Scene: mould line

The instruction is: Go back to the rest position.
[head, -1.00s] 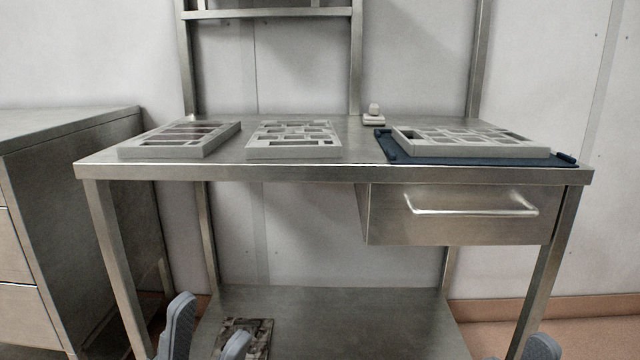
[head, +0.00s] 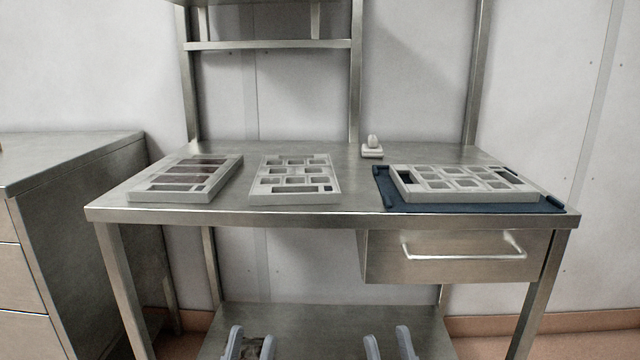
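My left gripper (head: 250,345) shows at the bottom edge of the head view, left of centre. Its two grey fingers stand apart with nothing between them. My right gripper (head: 390,345) shows at the bottom edge, right of centre. Its two fingers are also apart with nothing seen between them. Both are in front of the steel table (head: 340,221) and lower than its top, touching nothing that I can see. The lower parts of both grippers are cut off by the frame.
On the table are a grey mould with long dark cavities (head: 172,196), a grey mould with small cavities (head: 294,198), and another grey mould (head: 462,195) on a blue tray (head: 380,187). A small white object (head: 372,153) stands behind. A shut drawer (head: 455,265) hangs below; a cabinet (head: 85,210) stands left.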

